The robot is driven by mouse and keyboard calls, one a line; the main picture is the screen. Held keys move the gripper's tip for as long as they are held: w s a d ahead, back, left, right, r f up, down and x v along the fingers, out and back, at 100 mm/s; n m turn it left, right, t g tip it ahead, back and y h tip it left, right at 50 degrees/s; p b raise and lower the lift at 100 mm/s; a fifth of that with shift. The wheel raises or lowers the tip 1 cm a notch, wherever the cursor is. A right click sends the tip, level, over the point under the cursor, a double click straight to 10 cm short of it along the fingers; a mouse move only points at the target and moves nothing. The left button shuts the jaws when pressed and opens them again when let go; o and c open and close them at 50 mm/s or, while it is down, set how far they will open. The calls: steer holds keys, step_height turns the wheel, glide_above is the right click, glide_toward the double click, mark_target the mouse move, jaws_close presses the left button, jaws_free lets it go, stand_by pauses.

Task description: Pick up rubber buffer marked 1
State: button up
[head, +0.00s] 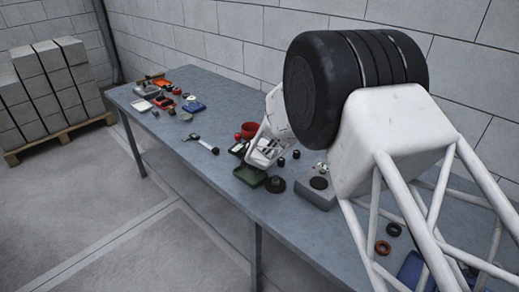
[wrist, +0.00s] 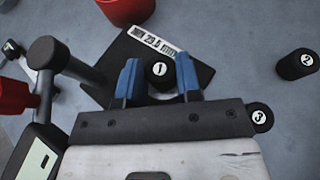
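The rubber buffer marked 1 (wrist: 160,72) is a small black cylinder with a white number disc, seen in the wrist view. In the head view my gripper (head: 262,152) is low over the table, and buffer 1 cannot be made out there.
Buffer 3 (wrist: 259,117) lies close to the right of my gripper, and buffer 2 (wrist: 297,64) stands farther right. A red round container (wrist: 126,8) is behind, and a dark hammer-like part (wrist: 52,58) is at left.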

steer(key=c, duration=0.4)
steer(key=shift+r, duration=0.7)
step_height(320, 180, up, 2)
steer(key=shift+r, duration=0.1)
steer(key=s+d, duration=0.1)
steer(key=s, duration=0.4)
steer(key=s+d+r, duration=0.1)
steer(key=s, duration=0.4)
steer(key=s+d, duration=0.1)
steer(key=s, duration=0.4)
steer(key=shift+s+r, duration=0.2)
steer(key=shift+s, duration=0.15)
